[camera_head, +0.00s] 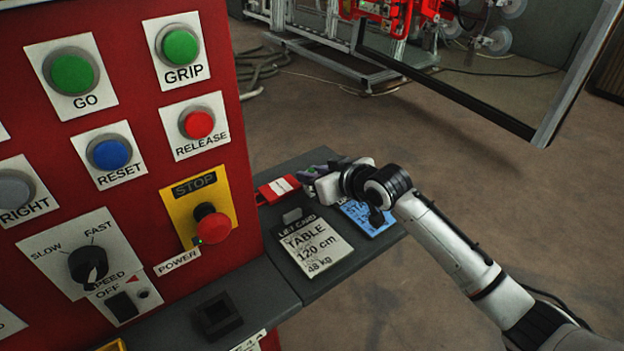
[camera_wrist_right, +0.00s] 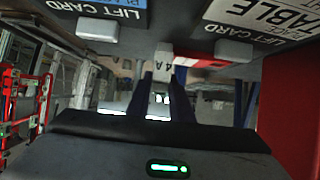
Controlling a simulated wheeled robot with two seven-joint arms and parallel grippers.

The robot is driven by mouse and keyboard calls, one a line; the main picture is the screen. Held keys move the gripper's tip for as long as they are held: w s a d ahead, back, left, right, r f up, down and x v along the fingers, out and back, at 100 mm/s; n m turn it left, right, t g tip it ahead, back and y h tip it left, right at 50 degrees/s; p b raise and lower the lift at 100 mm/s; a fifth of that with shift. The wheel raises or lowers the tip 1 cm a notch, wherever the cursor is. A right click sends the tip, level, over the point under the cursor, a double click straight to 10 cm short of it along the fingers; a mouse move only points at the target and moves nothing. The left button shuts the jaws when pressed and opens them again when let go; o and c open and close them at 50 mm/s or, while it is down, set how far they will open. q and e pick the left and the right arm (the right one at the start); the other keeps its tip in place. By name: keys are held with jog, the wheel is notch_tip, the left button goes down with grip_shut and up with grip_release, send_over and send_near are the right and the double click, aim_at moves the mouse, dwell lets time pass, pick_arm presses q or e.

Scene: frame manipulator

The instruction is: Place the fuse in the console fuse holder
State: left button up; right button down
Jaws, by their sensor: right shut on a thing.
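My right gripper (camera_head: 312,172) is over the far part of the grey console ledge, beside a red and white item. It is shut on a small pale fuse marked "4 A" (camera_wrist_right: 163,66), which shows between the dark fingers in the right wrist view. In the head view the fuse is mostly hidden by the gripper. A black square fuse holder (camera_head: 217,316) with a dark opening stands on the near ledge, well away from the gripper. My left gripper is not in view.
A white lift card (camera_head: 315,246) and a blue card (camera_head: 366,217) lie on the ledge. The red and white item (camera_head: 277,189) lies behind them. The red button panel (camera_head: 130,135) rises at the left, with a protruding stop button (camera_head: 212,224). A framed pane (camera_head: 480,75) stands at the back right.

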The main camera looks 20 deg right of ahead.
jog(key=shift+f, duration=0.55)
jog(key=c, duration=2)
grip_release()
jog(key=shift+f, duration=0.15)
jog(key=o, duration=0.4)
jog(key=shift+o, duration=0.2)
